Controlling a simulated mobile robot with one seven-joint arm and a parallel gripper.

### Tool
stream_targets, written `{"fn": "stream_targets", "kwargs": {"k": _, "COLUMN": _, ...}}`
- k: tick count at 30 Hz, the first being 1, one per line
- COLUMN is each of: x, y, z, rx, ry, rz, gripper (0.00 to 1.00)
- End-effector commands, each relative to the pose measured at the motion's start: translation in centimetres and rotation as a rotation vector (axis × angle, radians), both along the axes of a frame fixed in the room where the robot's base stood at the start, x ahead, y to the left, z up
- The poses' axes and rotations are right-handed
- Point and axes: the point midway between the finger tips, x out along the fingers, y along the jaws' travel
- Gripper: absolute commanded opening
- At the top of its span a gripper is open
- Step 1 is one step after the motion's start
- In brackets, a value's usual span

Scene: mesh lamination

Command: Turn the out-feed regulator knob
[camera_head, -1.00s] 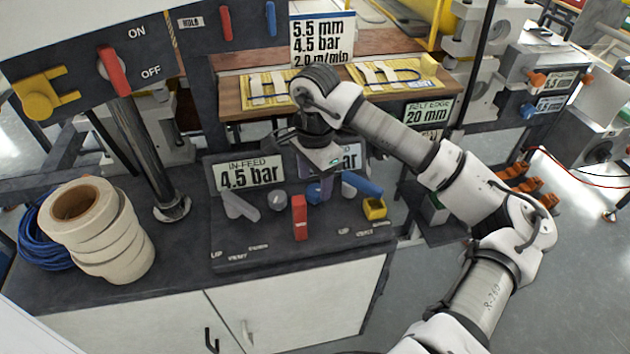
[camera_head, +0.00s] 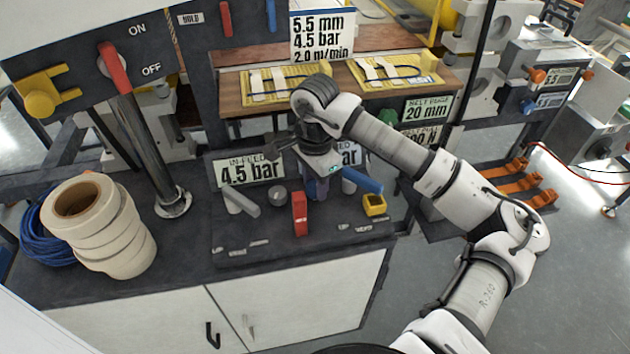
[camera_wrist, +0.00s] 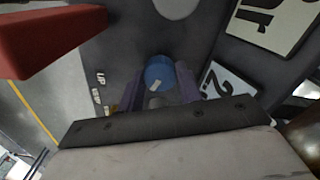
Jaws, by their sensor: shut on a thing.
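The blue out-feed regulator knob (camera_wrist: 160,74) sits between the two purple fingers of my gripper (camera_wrist: 160,88) in the wrist view. A pale mark shows on the knob's top. My gripper (camera_head: 318,190) points down onto the dark control panel (camera_head: 265,232) in the head view and is shut on the knob. The fingers and wrist hide most of the knob there. The sign behind it (camera_head: 349,154) is partly covered by my wrist, with "ar" showing.
A grey knob (camera_head: 277,195), grey lever (camera_head: 241,201) and "IN-FEED 4.5 bar" sign (camera_head: 248,173) are left. Tape rolls (camera_head: 100,225) stand further left.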

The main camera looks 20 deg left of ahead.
Motion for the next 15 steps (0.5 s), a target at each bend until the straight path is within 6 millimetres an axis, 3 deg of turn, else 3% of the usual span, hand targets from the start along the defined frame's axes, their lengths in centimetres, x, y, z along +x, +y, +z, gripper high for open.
{"fn": "stream_targets", "kwargs": {"k": 8, "x": 0.03, "y": -0.01, "z": -0.3, "rx": -0.001, "ry": -0.002, "rz": -0.066, "gripper": 0.12}}
{"fn": "stream_targets", "kwargs": {"k": 15, "x": 0.06, "y": -0.02, "z": -0.53, "rx": -0.002, "ry": -0.006, "rz": -0.234, "gripper": 0.12}}
